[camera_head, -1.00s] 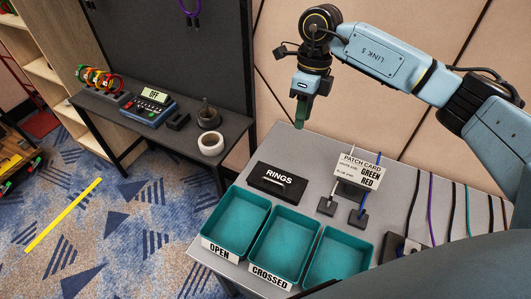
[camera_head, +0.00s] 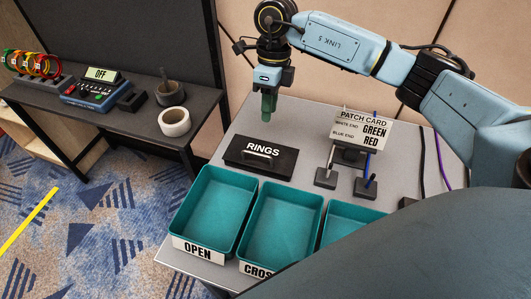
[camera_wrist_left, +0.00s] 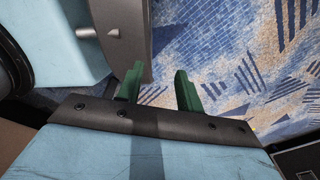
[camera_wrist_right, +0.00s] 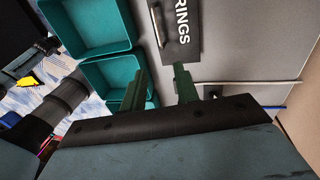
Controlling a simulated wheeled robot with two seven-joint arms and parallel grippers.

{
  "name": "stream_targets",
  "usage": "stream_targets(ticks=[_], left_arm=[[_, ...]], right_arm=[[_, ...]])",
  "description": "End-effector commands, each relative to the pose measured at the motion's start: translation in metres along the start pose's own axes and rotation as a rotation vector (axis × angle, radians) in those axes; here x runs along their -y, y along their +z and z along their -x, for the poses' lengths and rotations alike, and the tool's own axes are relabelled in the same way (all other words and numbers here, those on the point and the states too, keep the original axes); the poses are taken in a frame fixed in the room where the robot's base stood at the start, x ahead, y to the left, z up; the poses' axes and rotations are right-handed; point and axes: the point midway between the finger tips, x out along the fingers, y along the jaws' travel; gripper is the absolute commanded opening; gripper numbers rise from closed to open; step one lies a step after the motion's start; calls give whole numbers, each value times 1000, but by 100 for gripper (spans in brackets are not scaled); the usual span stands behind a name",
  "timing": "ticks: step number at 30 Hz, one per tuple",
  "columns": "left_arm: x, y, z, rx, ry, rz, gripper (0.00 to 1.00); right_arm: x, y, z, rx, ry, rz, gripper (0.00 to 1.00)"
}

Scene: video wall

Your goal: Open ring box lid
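The ring box is a flat black box labelled RINGS (camera_head: 261,157) on the grey table, with a light bar handle across its lid. The lid is closed. In the right wrist view the ring box (camera_wrist_right: 181,28) shows at the top, beyond the fingers. My right gripper (camera_head: 267,112) hangs above and just behind the box in the head view, pointing down and apart from it. Its green fingers (camera_wrist_right: 160,85) stand apart with nothing between them. My left gripper (camera_wrist_left: 157,82) is open and empty over the carpet, and is not visible in the head view.
Teal trays labelled OPEN (camera_head: 215,212) and CROSSED (camera_head: 282,228) stand in front of the box, with a third tray (camera_head: 350,222) to the right. A patch card sign (camera_head: 362,130) and small dark cable stands (camera_head: 326,178) are right of the box. A side table (camera_head: 140,120) is at left.

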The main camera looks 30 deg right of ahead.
Motion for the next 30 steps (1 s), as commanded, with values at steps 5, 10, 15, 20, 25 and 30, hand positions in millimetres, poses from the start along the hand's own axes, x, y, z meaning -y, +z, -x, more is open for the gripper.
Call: stream_targets(ticks=[5, 10, 15, 20, 25, 30], left_arm=[[4, 1, -2, 0, -5, -3, 36], [8, 2, -5, 1, -10, -5, 36], [9, 3, -7, 2, -12, -7, 36], [10, 4, -9, 3, -13, -7, 36], [10, 5, -10, 7, -13, -7, 36], [10, 6, -10, 8, -13, -7, 36]], right_arm=[[-1, -1, -29, -4, 3, 0, 31], [-1, -1, -67, -5, 4, 1, 31], [-1, 0, -99, -2, 2, 1, 31], [-1, 0, -119, -1, 1, 1, 31], [-1, 0, -127, -1, 1, 1, 31], [-1, 0, -128, 0, 0, 1, 31]])
